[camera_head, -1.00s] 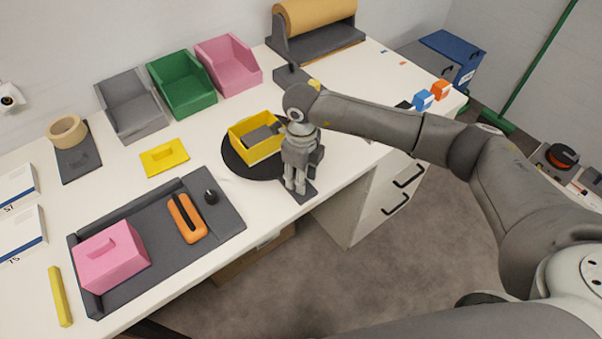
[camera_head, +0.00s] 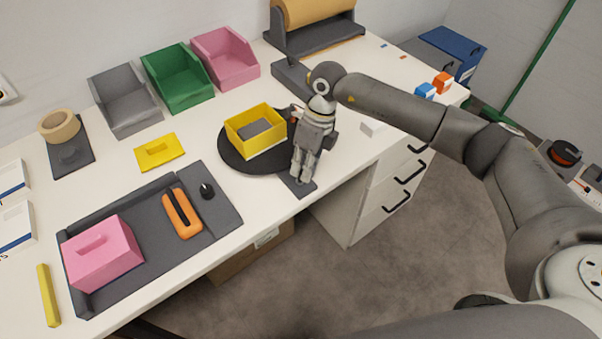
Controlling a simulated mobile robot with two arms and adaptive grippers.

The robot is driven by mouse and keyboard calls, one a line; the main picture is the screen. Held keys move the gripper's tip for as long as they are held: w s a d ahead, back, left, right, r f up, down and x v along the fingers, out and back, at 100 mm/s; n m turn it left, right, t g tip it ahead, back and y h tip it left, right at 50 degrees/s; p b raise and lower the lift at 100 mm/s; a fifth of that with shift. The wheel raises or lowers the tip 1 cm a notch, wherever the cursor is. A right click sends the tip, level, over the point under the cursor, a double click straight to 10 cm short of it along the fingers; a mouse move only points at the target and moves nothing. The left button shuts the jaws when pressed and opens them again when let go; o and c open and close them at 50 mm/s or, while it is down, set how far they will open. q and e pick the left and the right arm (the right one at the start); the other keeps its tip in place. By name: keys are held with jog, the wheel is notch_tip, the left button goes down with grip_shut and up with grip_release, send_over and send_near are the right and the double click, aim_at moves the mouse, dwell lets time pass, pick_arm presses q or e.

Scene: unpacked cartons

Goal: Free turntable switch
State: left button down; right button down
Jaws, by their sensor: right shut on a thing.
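The round black turntable (camera_head: 232,155) lies on the white table. A yellow open box (camera_head: 262,146) with a grey piece inside stands on it. A small dark plate (camera_head: 305,189) sticks out from the turntable's front right edge. My right gripper (camera_head: 301,177) points down over this plate, its fingers close together and low at the plate. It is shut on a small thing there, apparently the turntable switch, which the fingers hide. My left gripper is not in view.
A dark tray (camera_head: 222,206) at the front left holds a pink box (camera_head: 102,253) and an orange handle (camera_head: 182,213). Grey, green (camera_head: 178,78) and pink bins stand behind. A yellow piece (camera_head: 160,152) lies left of the turntable. The table's front edge is close to my gripper.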

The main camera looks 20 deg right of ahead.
jog(key=shift+d+y+b, duration=0.2)
jog(key=shift+y+b, duration=0.15)
jog(key=shift+y, duration=0.25)
jog(key=c, duration=1.4)
grip_release()
jog(key=shift+c, duration=0.2)
jog(key=v, duration=1.2)
jog(key=shift+w, duration=0.25)
jog(key=shift+a, duration=0.1)
